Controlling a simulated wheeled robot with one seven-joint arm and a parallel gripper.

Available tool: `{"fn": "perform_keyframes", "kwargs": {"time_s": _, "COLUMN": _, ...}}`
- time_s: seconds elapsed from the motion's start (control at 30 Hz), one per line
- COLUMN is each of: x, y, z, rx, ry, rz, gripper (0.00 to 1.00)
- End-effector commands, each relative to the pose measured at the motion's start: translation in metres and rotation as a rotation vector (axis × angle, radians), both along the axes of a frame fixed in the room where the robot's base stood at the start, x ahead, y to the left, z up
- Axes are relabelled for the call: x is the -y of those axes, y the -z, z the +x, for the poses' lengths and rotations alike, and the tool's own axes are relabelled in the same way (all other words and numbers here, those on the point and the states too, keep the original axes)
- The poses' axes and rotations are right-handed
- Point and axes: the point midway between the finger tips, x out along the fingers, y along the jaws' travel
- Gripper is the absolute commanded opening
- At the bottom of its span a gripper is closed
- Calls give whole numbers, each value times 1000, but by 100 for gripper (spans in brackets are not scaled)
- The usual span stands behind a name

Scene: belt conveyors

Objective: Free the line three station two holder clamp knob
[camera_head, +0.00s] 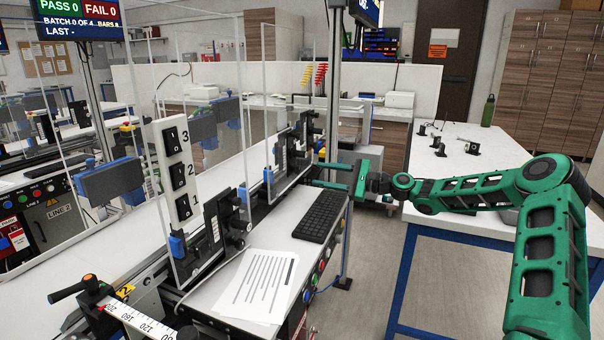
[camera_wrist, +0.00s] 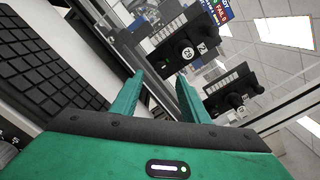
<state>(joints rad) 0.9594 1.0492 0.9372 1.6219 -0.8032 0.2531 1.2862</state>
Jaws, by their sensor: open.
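Two black clamp holders with dark round knobs stand along the near belt line, one closer (camera_head: 216,228) and one farther (camera_head: 297,142). My gripper (camera_head: 319,175) is open and empty, pointing left, close to the farther holder above the keyboard's far end. In the wrist view two black holders show ahead of my gripper (camera_wrist: 160,76). The nearer one (camera_wrist: 180,47) has a knob (camera_wrist: 188,53) with a pale marked face and a small label beside it. The other holder (camera_wrist: 228,92) is lower right. My fingers appear apart from both. I cannot read the line or station markings surely.
Clear upright panels (camera_head: 268,95) stand by the holders. A black keyboard (camera_head: 322,215) and a printed sheet (camera_head: 255,285) lie on the near bench. A switch panel numbered 1 to 3 (camera_head: 175,170) stands left. A white table (camera_head: 470,165) with small black parts is at right.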

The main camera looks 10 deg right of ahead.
Motion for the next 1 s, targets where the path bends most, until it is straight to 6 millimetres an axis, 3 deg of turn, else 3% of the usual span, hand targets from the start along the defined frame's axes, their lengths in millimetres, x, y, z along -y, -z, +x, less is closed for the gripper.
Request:
{"fn": "perform_keyframes", "kwargs": {"time_s": 0.5, "x": -54, "y": 0, "z": 45, "rx": 0, "ry": 8, "rz": -1, "gripper": 41}}
{"fn": "perform_keyframes", "kwargs": {"time_s": 0.9, "x": -58, "y": 0, "z": 48, "rx": 1, "ry": 8, "rz": -1, "gripper": 41}}
{"fn": "perform_keyframes", "kwargs": {"time_s": 1.0, "x": -58, "y": 0, "z": 48, "rx": 1, "ry": 8, "rz": -1, "gripper": 18}}
